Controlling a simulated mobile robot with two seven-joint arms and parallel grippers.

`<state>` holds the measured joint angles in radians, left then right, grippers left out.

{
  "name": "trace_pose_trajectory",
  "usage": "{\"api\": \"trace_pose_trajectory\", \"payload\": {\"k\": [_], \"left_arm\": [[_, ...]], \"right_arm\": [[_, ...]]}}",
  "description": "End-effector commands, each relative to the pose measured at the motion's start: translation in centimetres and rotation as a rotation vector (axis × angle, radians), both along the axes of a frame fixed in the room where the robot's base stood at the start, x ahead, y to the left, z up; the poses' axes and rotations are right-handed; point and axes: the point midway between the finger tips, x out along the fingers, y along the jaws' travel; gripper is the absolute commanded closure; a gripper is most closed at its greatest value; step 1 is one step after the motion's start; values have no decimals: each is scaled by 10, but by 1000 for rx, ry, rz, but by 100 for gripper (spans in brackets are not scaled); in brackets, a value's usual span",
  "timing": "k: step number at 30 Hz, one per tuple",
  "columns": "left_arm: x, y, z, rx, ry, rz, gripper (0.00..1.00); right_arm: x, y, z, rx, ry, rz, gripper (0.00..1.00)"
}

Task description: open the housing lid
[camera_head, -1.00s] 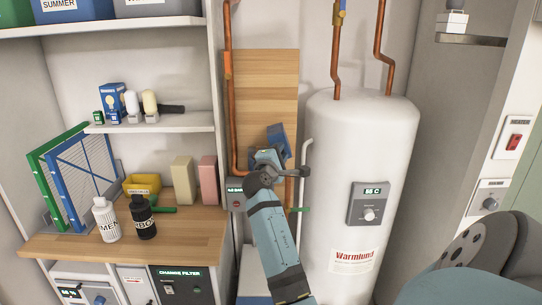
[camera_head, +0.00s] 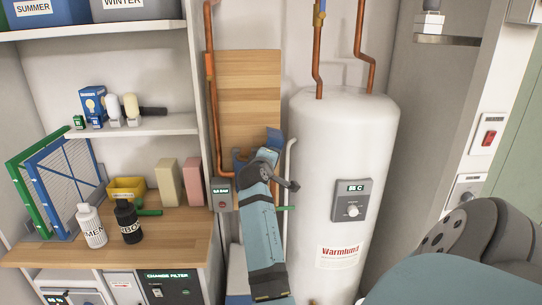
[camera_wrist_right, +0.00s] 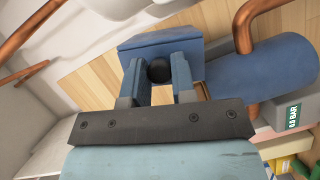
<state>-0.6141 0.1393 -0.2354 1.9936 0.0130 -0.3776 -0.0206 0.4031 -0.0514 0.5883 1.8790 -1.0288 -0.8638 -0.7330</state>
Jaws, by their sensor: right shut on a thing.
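The filter housing (camera_head: 238,160) is a dark blue cylinder on the copper pipe, left of my right gripper and partly hidden by it. In the right wrist view the housing (camera_wrist_right: 265,75) lies to the right with pipe at its end. The lid (camera_head: 273,136) is a blue plate standing above my right gripper (camera_head: 264,155). In the right wrist view the lid (camera_wrist_right: 160,38) is beyond the fingers, apart from the cylinder's visible side. My right gripper (camera_wrist_right: 158,78) is shut on a round black knob (camera_wrist_right: 160,70) in front of the lid. My left gripper is out of view.
A white water heater (camera_head: 340,150) stands close right of my right arm. A gauge box (camera_head: 221,194) sits left of the gripper, below the copper pipe (camera_head: 212,110). A wooden counter (camera_head: 185,240) with bottles and filter frames is at the left.

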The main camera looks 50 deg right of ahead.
Motion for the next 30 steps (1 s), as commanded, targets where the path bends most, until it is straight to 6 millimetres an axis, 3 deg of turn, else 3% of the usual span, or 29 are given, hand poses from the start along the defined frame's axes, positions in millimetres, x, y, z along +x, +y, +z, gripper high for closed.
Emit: {"api": "trace_pose_trajectory", "payload": {"k": [12,13,16,30], "left_arm": [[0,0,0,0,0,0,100],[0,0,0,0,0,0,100],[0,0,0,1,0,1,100],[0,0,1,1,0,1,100]], "right_arm": [[0,-1,2,2,-9,1,100],[0,-1,2,2,-9,1,71],[0,-1,2,1,-8,0,50],[0,-1,1,4,-5,1,50]]}}
